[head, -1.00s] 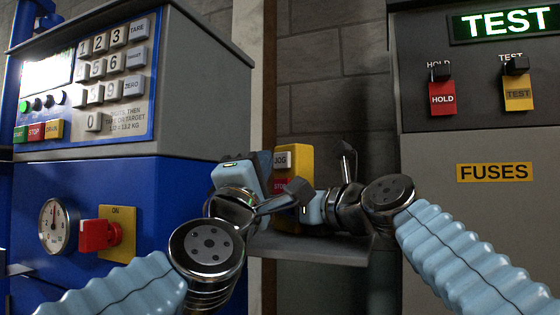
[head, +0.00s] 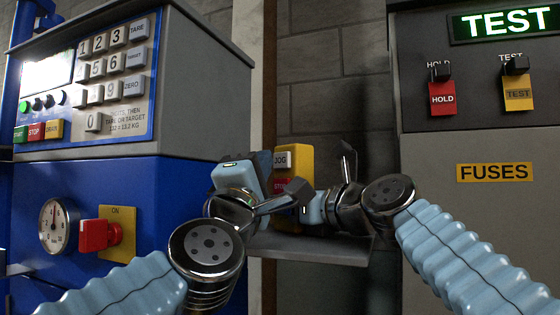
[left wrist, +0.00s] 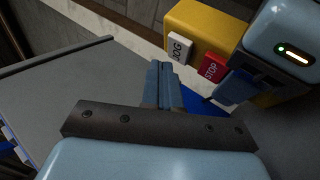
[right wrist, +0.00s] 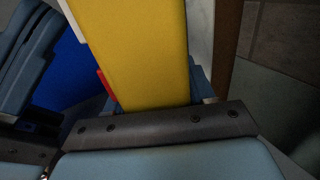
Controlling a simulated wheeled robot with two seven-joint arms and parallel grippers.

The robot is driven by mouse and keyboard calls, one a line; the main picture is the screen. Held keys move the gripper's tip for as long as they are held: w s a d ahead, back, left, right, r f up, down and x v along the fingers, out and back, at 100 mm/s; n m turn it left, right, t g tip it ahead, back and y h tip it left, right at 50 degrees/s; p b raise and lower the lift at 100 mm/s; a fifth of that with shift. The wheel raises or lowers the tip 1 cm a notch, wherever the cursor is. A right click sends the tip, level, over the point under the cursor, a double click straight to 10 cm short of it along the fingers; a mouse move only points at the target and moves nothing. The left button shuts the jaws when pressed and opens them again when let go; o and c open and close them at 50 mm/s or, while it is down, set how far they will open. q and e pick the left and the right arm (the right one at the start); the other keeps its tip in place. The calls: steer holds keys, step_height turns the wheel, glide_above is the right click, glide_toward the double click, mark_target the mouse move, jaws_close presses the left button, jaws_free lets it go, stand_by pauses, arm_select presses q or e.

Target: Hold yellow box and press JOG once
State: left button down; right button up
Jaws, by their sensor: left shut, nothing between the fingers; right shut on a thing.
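The yellow box (head: 306,162) stands upright above a grey shelf in the head view. Its white JOG button (head: 281,160) sits above a red STOP button (head: 280,185); both also show in the left wrist view, JOG (left wrist: 180,48) and STOP (left wrist: 212,67). My right gripper (right wrist: 150,98) is shut on the lower part of the yellow box (right wrist: 140,40). My left gripper (head: 264,160) is shut and empty, just left of the JOG button. In the left wrist view its closed fingers (left wrist: 163,68) point up beside the JOG button and look apart from it.
A grey shelf (head: 310,248) lies below both grippers. The blue scales cabinet (head: 160,195) with its keypad stands at left. A grey panel with HOLD and TEST switches (head: 480,130) stands at right. A brick wall (head: 335,100) is behind.

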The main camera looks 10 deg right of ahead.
arm_select(q)
steer(key=shift+w+d, duration=0.1)
steer(key=shift+d, duration=0.05)
stand_by(0.5)
steer(key=shift+w+d, duration=0.1)
steer(key=shift+d, duration=0.1)
steer(key=shift+w+d, duration=0.2)
steer(key=shift+d, duration=0.2)
stand_by(0.8)
steer(key=shift+s+a, duration=0.4)
steer(key=shift+a, duration=0.35)
steer(key=shift+a, duration=0.1)
steer(key=s+a, duration=0.1)
steer(key=a, duration=0.1)
steer(key=s+a, duration=0.1)
steer(key=a, duration=0.1)
steer(key=shift+s+a, duration=0.1)
steer(key=shift+s, duration=0.1)
stand_by(0.7)
